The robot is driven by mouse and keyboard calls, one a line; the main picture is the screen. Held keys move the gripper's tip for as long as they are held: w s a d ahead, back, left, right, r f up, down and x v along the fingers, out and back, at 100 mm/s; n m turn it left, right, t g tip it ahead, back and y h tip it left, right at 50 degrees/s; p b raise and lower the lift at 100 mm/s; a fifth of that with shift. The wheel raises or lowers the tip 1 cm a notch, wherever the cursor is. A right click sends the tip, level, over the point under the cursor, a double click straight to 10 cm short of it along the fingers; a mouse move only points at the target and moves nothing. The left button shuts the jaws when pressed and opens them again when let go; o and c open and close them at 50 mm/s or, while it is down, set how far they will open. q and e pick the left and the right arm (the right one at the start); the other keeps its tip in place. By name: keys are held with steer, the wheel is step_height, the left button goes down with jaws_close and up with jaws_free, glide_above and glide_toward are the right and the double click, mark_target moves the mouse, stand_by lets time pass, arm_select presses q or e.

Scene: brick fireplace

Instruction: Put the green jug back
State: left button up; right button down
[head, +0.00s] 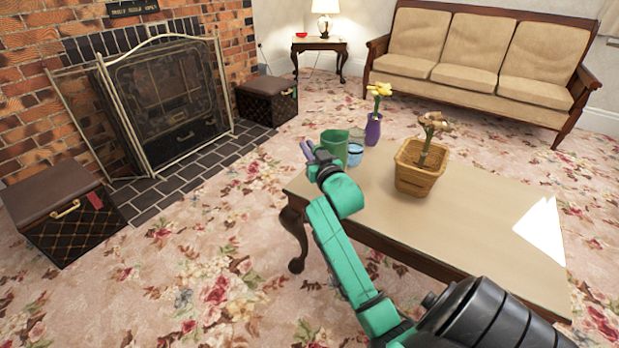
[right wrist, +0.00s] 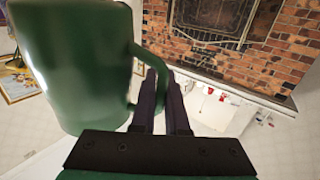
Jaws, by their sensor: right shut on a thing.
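The green jug (head: 335,146) is at the far left corner of the coffee table (head: 470,225). My right gripper (head: 308,151) is at its left side. In the right wrist view the jug (right wrist: 75,65) fills the left of the picture, and the dark fingers of my right gripper (right wrist: 162,90) are shut on its handle. I cannot tell whether the jug's base touches the table top. My left gripper is not in view.
A blue cup (head: 355,155) stands close beside the jug. A purple vase (head: 373,131) with a yellow flower is behind it. A woven planter (head: 420,175) stands to the right. The table's right part is clear, with a bright white patch (head: 543,230).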

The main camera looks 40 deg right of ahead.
step_height(320, 180, down, 8)
steer(key=b, duration=0.3)
steer(key=shift+r, duration=0.1)
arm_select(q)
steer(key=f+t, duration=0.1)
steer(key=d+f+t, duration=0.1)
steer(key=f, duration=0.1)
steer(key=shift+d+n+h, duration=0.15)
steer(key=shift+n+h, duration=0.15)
arm_select(e)
steer(key=shift+r, duration=0.1)
steer(key=c, duration=1.3)
jaws_free()
steer(key=o, duration=0.4)
steer(key=shift+s+a, duration=0.1)
steer(key=shift+s, duration=0.05)
